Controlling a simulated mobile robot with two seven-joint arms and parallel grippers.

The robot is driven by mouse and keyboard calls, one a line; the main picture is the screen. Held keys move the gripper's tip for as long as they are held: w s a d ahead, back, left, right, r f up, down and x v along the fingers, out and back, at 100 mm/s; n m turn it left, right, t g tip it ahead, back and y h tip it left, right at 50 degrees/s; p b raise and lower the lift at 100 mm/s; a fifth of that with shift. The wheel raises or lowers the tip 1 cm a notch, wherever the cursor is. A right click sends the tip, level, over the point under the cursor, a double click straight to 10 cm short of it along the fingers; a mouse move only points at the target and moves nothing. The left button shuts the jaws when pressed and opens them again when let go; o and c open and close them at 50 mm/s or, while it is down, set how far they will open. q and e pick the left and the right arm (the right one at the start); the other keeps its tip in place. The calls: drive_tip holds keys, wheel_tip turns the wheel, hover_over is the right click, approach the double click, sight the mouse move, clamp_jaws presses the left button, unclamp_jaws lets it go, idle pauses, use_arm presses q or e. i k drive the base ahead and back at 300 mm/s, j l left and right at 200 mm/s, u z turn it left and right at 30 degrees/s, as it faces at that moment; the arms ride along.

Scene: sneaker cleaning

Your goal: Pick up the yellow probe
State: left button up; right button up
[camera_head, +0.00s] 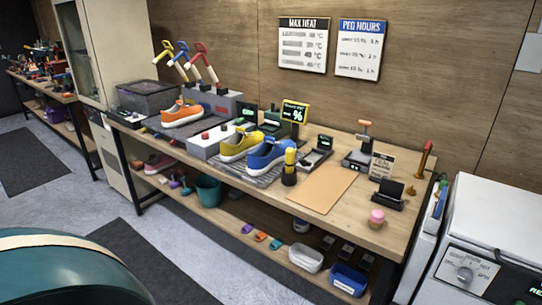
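A yellow, upright, roughly cylindrical piece (290,157) stands on a dark base (289,179) on the wooden workbench (345,232), right beside the blue sneaker (266,154). It could be the yellow probe, but it is small in the picture. A yellow sneaker (238,147) and an orange sneaker (183,114) rest further left on the bench. Neither of my grippers is in view.
A display with a percent sign (295,112) stands behind the sneakers. A tan mat (322,187) lies bare to the right. A white machine (490,225) stands right.

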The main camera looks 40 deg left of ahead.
sight(290, 151)
drive_tip(key=j+z, duration=0.1)
drive_tip(key=j, duration=0.45)
drive_tip(key=k+j+z, duration=0.1)
drive_tip(key=j, duration=0.5)
drive_tip(key=j+z, duration=0.1)
drive_tip(key=j, duration=0.45)
drive_tip(key=k, duration=0.05)
